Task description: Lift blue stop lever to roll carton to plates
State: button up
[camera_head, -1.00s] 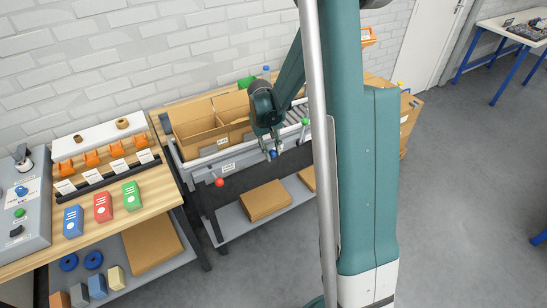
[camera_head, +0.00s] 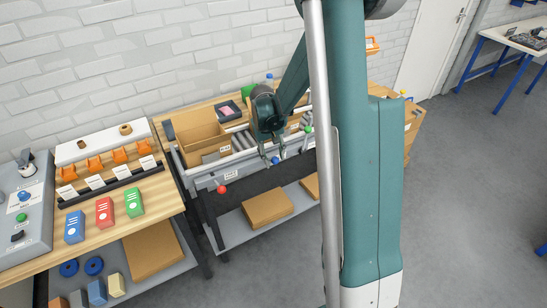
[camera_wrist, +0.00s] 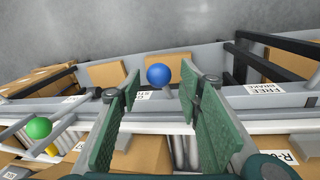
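The blue stop lever knob (camera_head: 276,160) shows at the conveyor's front, by the fingertips of my gripper (camera_head: 269,160). In the wrist view the blue knob (camera_wrist: 158,75) sits between the two green finger pads of my gripper (camera_wrist: 158,90), with a visible gap on each side. The gripper is open. One open-topped carton (camera_head: 196,141) stands at the left end of the conveyor. Bare rollers (camera_head: 241,141) show to its right. In the wrist view another carton (camera_wrist: 145,157) lies below the fingers, partly hidden. The plates cannot be made out.
A red knob (camera_head: 222,189) is left of the blue one and a green knob (camera_head: 308,129) is right of it. Flat cartons (camera_head: 268,207) lie on the shelf below. A bench with coloured boxes (camera_head: 104,211) stands left. The floor in front is clear.

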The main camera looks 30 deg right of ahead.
notch_tip(320, 180, up, 12)
jog(key=a, duration=0.1)
jog(key=shift+w+a+f, duration=0.2)
jog(key=shift+a+f, duration=0.05)
jog(key=shift+a, duration=0.05)
dwell(0.3)
jog(key=shift+r, duration=0.1)
dwell(0.5)
jog(key=s+a+r+n+t, duration=0.1)
jog(key=s+a+r+t, duration=0.3)
jog(key=s+a+r, duration=0.75)
jog(key=s+a+r+n+t+y, duration=0.1)
jog(key=s+a+r+t, duration=0.1)
jog(key=s+a, duration=0.6)
jog(key=s+t, duration=0.1)
jog(key=s, duration=0.6)
jog(key=shift+s+t+y, duration=0.3)
jog(key=shift+s, duration=0.1)
dwell(1.6)
notch_tip(320, 180, down, 16)
jog(key=b, duration=1.5)
jog(key=shift+r+b, duration=0.15)
jog(key=shift+b, duration=0.25)
